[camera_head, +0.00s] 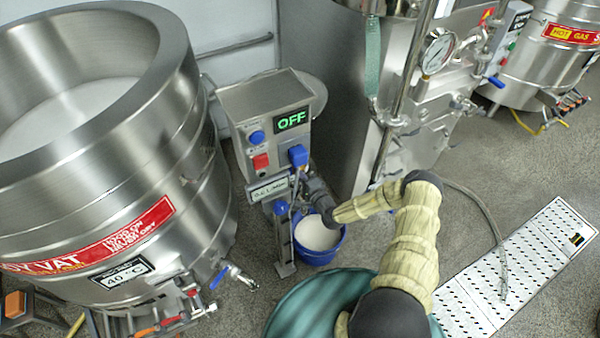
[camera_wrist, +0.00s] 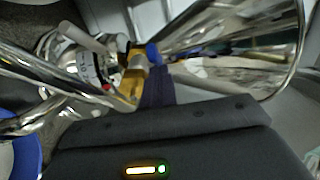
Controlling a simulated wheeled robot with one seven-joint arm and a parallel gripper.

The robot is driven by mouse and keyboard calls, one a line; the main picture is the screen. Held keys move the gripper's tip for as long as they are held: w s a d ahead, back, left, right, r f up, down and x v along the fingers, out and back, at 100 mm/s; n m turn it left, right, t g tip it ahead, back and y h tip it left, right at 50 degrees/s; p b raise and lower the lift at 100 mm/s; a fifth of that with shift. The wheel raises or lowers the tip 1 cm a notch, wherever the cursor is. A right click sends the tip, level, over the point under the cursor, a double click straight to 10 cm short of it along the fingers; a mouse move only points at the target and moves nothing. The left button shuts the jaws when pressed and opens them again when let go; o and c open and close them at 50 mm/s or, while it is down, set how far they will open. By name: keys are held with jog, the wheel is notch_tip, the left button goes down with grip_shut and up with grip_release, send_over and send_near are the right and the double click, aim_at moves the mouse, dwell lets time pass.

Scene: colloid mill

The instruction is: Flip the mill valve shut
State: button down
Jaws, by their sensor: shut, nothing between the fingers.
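The colloid mill (camera_head: 262,103) is a steel box with a green "OFF" display, left of centre in the head view. A blue part (camera_head: 281,208) shows low on its front, under the label plate; I cannot tell whether it is the valve handle. My gripper (camera_head: 300,187) is at the mill's front, just below the label plate, largely hidden by its own wrist. In the wrist view my gripper's dark fingers (camera_wrist: 156,86) are shut and empty, beside a brass-coloured fitting (camera_wrist: 134,82) with a blue tip (camera_wrist: 153,53) just beyond. I cannot tell whether they touch.
A blue bucket (camera_head: 336,250) holding white stuff stands on the floor below the mill. A large steel vat (camera_head: 150,180) stands close on the left. A steel tank (camera_head: 330,90) stands behind on the right. A perforated floor plate (camera_head: 520,270) lies at the right.

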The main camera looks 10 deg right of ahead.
jog(key=shift+d, duration=0.1)
jog(key=p+v, duration=0.3)
jog(key=v, duration=0.8)
jog(key=shift+s+d, duration=0.2)
jog(key=shift+d, duration=0.05)
